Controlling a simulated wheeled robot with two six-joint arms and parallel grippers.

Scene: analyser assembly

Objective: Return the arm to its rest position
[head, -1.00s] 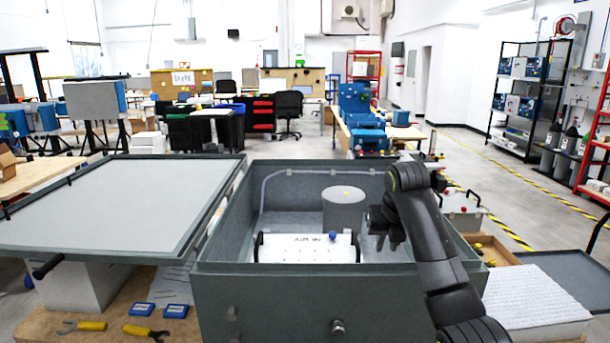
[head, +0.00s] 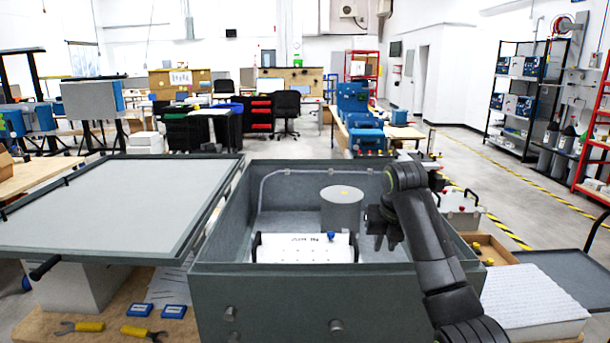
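My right arm comes in from the lower right of the head view and bends over the right wall of a grey open box (head: 300,295). My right gripper (head: 377,243) hangs inside the box's right part, fingers pointing down, with a small gap between them and nothing visible in it. It is to the right of a grey cylinder (head: 342,212) and a white panel (head: 290,250) with black handles and a blue knob. My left gripper is not in view.
The box's lid (head: 110,205) lies open to the left. Blue boxes (head: 173,312) and yellow-handled tools (head: 88,326) lie on the wooden table at front left. A white foam block (head: 533,300) and a wooden tray (head: 490,250) stand to the right.

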